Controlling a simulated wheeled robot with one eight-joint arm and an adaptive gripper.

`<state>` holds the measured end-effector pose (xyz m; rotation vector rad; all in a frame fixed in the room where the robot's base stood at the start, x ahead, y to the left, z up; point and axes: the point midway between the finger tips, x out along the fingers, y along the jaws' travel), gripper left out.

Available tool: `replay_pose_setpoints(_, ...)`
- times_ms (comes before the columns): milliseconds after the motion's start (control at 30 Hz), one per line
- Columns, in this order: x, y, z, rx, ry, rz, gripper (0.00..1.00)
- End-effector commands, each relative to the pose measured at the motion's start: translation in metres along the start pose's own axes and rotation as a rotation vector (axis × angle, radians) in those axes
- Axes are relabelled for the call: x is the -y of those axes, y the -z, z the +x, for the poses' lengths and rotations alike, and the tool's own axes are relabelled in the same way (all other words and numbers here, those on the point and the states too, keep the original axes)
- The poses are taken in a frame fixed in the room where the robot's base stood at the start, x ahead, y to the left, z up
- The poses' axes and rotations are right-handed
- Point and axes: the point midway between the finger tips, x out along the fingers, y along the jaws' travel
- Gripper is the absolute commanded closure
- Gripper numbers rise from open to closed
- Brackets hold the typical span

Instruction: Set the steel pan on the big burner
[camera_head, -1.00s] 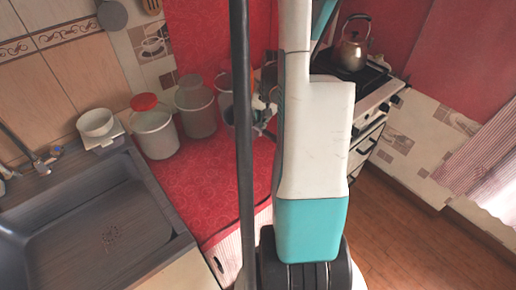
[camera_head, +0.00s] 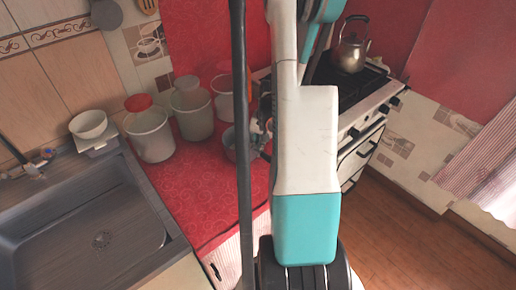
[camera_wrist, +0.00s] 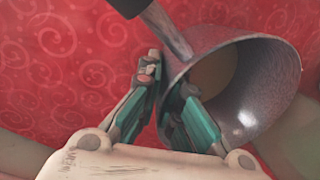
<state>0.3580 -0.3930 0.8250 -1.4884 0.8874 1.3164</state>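The steel pan is a grey speckled vessel with a brownish inner bottom. It fills the upper right of the wrist view (camera_wrist: 262,88), with its steel handle crossing the top. In the head view the pan (camera_head: 229,146) shows partly, over the red counter left of the stove. My gripper (camera_wrist: 168,78) straddles the pan's wall, one finger outside the rim and one inside, the fingers close together on it. In the head view my gripper (camera_head: 262,132) is partly hidden by my arm. The stove top (camera_head: 352,92) is dark; its burners are mostly hidden.
A kettle (camera_head: 350,48) stands at the back of the stove. Several canisters, among them a red-lidded one (camera_head: 150,132), stand on the red counter (camera_head: 205,190) left of the pan. A sink (camera_head: 90,225) and white bowl (camera_head: 88,124) are farther left.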

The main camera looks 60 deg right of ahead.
Motion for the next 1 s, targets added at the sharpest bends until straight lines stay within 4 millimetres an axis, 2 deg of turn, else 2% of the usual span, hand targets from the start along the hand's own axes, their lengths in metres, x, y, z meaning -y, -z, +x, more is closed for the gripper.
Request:
replay_pose_setpoints(200, 0.000, 0.000, 0.002, 0.000, 0.001, 0.000, 1.00)
replay_pose_setpoints(300, 0.000, 0.000, 0.002, 0.000, 0.000, 0.000, 0.77)
replay_pose_setpoints(333, 0.000, 0.000, 0.002, 0.000, 0.000, 0.000, 0.75)
replay_pose_setpoints(733, 0.000, 0.000, -0.002, 0.000, 0.000, 0.000, 0.75)
replay_pose_setpoints(867, 0.001, 0.000, -0.019, 0.000, 0.000, 0.001, 0.75)
replay_pose_setpoints(1000, 0.001, 0.000, -0.049, 0.000, 0.000, 0.001, 0.75)
